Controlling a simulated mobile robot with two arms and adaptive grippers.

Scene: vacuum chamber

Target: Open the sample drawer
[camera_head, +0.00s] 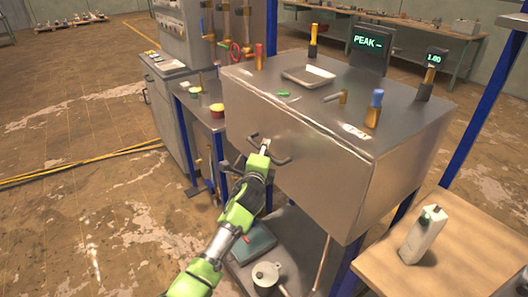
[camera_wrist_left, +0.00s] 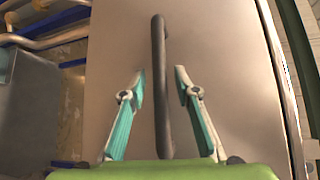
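The sample drawer front (camera_head: 325,185) is the grey metal face of the large box on the blue-legged stand, and it looks shut. Its dark bar handle (camera_head: 284,160) is partly hidden by my left gripper (camera_head: 264,147) in the head view. In the left wrist view the handle (camera_wrist_left: 160,95) runs lengthwise between the two fingers of my left gripper (camera_wrist_left: 160,73). The fingers are open, one on each side of the bar, with a visible gap on both sides. My right gripper is in neither view.
The box top (camera_head: 330,110) carries a shallow tray (camera_head: 308,76), several knobs and a screen reading PEAK (camera_head: 368,42). A wooden table (camera_head: 455,250) with a white bottle (camera_head: 422,235) stands at the right. A pot (camera_head: 267,275) sits on the lower shelf.

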